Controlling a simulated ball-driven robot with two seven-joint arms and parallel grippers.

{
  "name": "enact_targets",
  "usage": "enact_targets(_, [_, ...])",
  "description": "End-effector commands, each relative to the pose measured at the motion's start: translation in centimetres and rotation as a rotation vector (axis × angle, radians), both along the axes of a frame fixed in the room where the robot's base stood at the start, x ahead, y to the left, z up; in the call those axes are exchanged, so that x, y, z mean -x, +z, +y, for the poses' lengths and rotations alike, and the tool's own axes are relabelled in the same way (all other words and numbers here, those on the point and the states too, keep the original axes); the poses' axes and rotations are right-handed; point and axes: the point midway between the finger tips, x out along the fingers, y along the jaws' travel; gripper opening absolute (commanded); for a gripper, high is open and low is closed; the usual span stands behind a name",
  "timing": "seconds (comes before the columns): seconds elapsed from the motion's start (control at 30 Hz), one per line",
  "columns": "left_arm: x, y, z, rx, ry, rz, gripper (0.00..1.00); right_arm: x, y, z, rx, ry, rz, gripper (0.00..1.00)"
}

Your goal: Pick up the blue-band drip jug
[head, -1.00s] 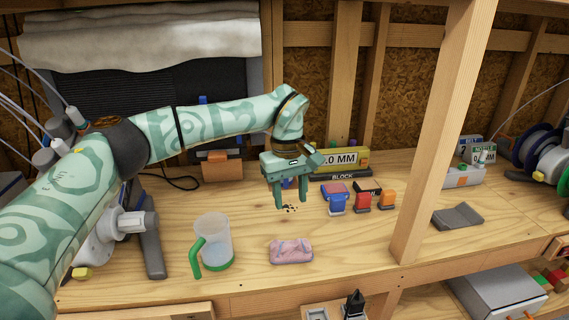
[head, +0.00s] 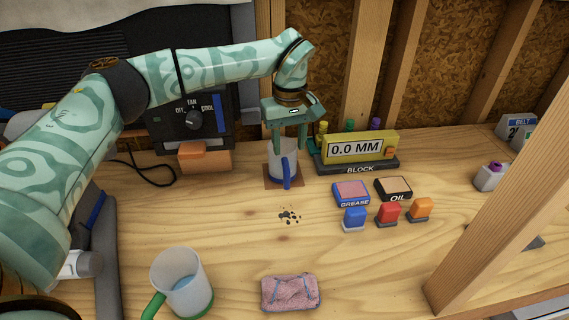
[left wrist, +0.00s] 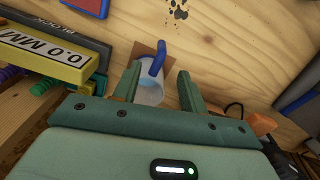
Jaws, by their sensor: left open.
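The blue-band drip jug (head: 276,168) is a small clear jug with a blue handle, upright on a brown square mat (head: 270,184) near the back of the bench. My left gripper (head: 289,148) points down over it, open, with its fingers around the jug's upper part in the picture. In the left wrist view the jug (left wrist: 150,91) shows between the open fingers (left wrist: 159,70), its blue handle pointing away from the palm. I cannot tell whether the fingers touch it. Part of the jug is hidden by the gripper. My right gripper is not in view.
A green-handled jug (head: 184,285) and a pink cloth (head: 290,293) are at the front. A wooden post (head: 500,235) rises at right.

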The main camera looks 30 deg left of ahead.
Motion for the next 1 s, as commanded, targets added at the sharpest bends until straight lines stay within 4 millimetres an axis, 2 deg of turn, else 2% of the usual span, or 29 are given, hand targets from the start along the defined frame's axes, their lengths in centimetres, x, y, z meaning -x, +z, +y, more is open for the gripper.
enact_targets(0.03, [0.0, -2.1, 0.0, 0.000, 0.001, 0.008, 0.42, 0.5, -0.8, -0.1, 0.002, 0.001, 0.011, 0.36])
enact_targets(0.23, [0.0, -6.2, 0.0, 0.001, 0.000, 0.005, 0.42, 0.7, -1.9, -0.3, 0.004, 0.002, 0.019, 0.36])
enact_targets(0.53, [0.0, -8.4, 0.1, 0.002, 0.001, 0.003, 0.42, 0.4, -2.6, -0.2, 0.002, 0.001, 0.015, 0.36])
enact_targets(0.7, [0.1, -11.5, 0.6, 0.001, 0.001, 0.006, 0.42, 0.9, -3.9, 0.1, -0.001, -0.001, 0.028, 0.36])
enact_targets(0.8, [0.1, -12.6, 0.5, 0.001, 0.000, 0.003, 0.42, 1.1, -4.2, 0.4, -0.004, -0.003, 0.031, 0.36])
enact_targets(1.0, [0.0, -12.4, 0.5, 0.000, 0.000, 0.000, 0.42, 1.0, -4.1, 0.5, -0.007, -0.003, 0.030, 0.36])
